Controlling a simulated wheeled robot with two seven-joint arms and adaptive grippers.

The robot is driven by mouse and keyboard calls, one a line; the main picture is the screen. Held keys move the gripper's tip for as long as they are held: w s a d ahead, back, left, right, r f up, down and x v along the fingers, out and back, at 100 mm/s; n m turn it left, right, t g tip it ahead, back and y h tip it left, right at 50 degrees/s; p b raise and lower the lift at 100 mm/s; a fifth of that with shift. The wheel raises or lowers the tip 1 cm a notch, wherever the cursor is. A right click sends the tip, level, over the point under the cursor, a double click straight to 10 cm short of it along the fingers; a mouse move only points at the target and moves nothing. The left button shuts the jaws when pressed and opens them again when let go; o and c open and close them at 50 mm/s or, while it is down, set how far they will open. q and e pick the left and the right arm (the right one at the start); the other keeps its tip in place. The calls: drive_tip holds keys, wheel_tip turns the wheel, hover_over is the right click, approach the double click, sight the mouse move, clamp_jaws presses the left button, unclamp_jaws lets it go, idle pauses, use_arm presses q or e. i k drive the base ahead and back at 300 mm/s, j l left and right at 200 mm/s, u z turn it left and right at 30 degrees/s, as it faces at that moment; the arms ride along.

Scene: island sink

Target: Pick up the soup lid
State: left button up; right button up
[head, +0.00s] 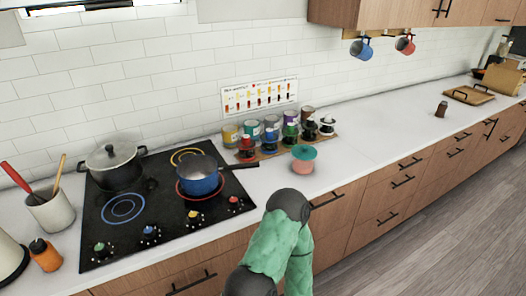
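A small salmon-red container (302,165) stands on the white counter just right of the stove. A teal lid (304,152) with a small knob sits on top of it. A dark pot (116,173) on the back left burner is also covered, by a lid (110,154) with a dark knob. I cannot tell which of these two is the soup lid. A bent green link of my arm shows at the bottom, in front of the counter edge. Neither of my grippers is in view.
A blue saucepan (199,180) sits on the black stove (150,215), its handle pointing right toward the teal-lidded container. Several colored jars and small items stand on a wooden board (318,144) behind that container. A utensil crock (50,210) is at left. The counter (385,145) farther right is mostly clear.

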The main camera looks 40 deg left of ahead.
sight(302, 152)
drive_tip(key=u, duration=1.35)
drive_tip(key=i+l+u, duration=0.15)
drive_tip(key=u, duration=0.3)
drive_tip(key=l+u, duration=0.3)
drive_tip(key=u, duration=0.15)
drive_tip(key=i+l+u, duration=0.1)
drive_tip(key=l+u, duration=0.2)
drive_tip(key=u, duration=0.15)
